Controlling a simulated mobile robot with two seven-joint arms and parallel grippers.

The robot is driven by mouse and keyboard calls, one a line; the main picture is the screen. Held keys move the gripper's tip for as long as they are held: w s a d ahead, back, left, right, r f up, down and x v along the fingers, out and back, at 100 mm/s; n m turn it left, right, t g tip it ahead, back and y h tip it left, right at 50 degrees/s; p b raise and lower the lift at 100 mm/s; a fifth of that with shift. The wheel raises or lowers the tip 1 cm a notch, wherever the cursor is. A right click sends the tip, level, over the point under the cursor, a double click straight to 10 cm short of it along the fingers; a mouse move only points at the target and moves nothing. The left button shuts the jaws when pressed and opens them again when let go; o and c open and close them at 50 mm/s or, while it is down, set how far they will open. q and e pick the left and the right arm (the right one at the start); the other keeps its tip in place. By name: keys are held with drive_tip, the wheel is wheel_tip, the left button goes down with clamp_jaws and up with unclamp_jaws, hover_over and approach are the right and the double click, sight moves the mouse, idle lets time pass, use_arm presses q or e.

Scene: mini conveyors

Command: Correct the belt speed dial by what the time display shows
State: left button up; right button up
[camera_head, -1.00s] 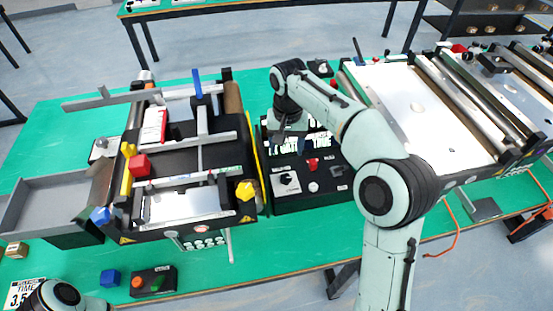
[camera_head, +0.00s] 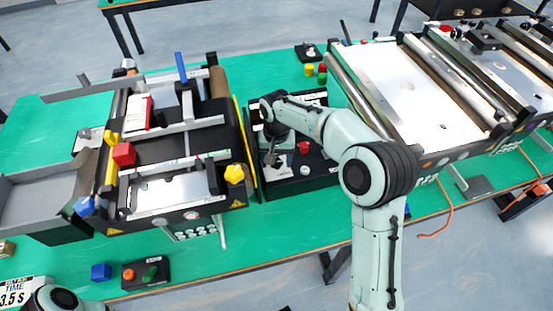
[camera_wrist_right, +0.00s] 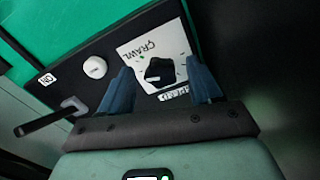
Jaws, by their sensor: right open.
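The speed dial is a black knob (camera_wrist_right: 159,72) on a white plate marked CRAWL and SPEED in the right wrist view. My right gripper (camera_wrist_right: 160,78) is open, with one blue finger on each side of the knob; I cannot tell whether they touch it. In the head view my right gripper (camera_head: 272,157) is over the left part of the black control panel (camera_head: 287,185) and hides the dial. The time display (camera_head: 316,97) at the panel's back is mostly covered by my right arm. A card (camera_head: 14,291) at bottom left reads TIME 3.5 S. My left gripper is out of view.
A small conveyor machine (camera_head: 180,146) with a yellow knob (camera_head: 234,174) stands left of the panel. A larger conveyor (camera_head: 400,90) stands to the right. A white button (camera_wrist_right: 95,67) and a black lever (camera_wrist_right: 45,120) sit beside the dial. Green table shows in front.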

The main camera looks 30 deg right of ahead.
drive_tip(key=c, duration=1.1)
drive_tip(key=shift+o, duration=0.2)
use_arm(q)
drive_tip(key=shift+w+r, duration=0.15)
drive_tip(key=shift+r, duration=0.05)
use_arm(e)
drive_tip(key=shift+n, duration=0.3)
drive_tip(key=shift+r+n+p, duration=0.1)
drive_tip(key=shift+n+p, duration=0.55)
drive_tip(key=shift+n, duration=0.55)
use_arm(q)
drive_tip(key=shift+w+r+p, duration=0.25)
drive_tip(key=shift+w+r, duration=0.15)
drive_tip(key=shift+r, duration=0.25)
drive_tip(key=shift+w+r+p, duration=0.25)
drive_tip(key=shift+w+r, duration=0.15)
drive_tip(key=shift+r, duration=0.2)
use_arm(e)
drive_tip(key=shift+d+n, duration=0.15)
drive_tip(key=shift+n, duration=1.55)
drive_tip(key=o, duration=1.1)
drive_tip(key=shift+c, duration=0.2)
